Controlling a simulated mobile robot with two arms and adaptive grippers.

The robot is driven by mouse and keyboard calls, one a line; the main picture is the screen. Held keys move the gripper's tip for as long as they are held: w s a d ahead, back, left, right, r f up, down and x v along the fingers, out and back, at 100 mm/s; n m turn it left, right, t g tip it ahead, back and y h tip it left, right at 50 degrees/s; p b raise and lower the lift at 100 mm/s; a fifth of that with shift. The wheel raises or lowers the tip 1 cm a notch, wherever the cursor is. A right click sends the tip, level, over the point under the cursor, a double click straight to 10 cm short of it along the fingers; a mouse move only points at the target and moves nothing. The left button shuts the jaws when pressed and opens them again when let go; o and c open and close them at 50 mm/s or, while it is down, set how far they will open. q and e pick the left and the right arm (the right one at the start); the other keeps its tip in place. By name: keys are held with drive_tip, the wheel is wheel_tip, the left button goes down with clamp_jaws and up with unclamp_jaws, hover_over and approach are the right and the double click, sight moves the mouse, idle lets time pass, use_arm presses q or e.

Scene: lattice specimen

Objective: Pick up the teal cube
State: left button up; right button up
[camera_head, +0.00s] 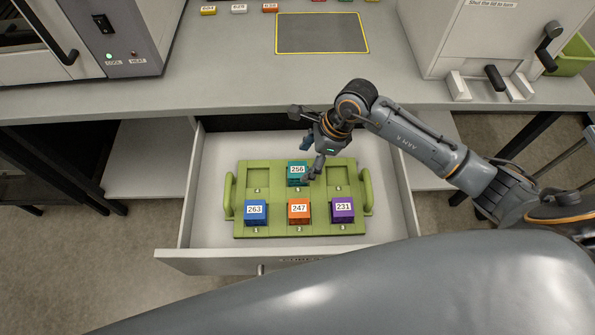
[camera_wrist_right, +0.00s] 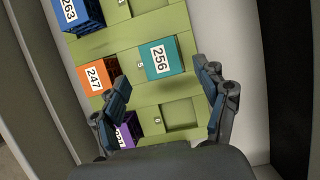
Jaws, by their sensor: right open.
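The teal cube (camera_head: 297,174), labelled 256, sits in the back middle slot of a green tray (camera_head: 245,174) inside an open drawer. It also shows in the right wrist view (camera_wrist_right: 161,58), beyond and between my fingertips. My right gripper (camera_head: 311,158) is open over the back of the tray, close to the teal cube. In the right wrist view my right gripper (camera_wrist_right: 164,92) has its fingers spread, with nothing between the tips. I cannot tell the exact height above the cube. My left gripper is not in view.
A blue cube (camera_head: 255,212), an orange cube (camera_head: 299,211) and a purple cube (camera_head: 342,209) fill the tray's front row. The back left and back right slots are empty. Drawer walls (camera_head: 190,190) surround the tray. The countertop (camera_head: 230,85) overhangs behind.

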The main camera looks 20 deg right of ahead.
sight(298, 169)
drive_tip(key=p+x, duration=0.1)
drive_tip(key=x, duration=0.4)
drive_tip(key=shift+w+a+f, duration=0.15)
drive_tip(key=shift+a+f, duration=0.05)
drive_tip(key=shift+f, duration=0.1)
drive_tip(key=c, duration=1.2)
drive_tip(key=shift+r, duration=0.1)
drive_tip(key=shift+c, duration=0.2)
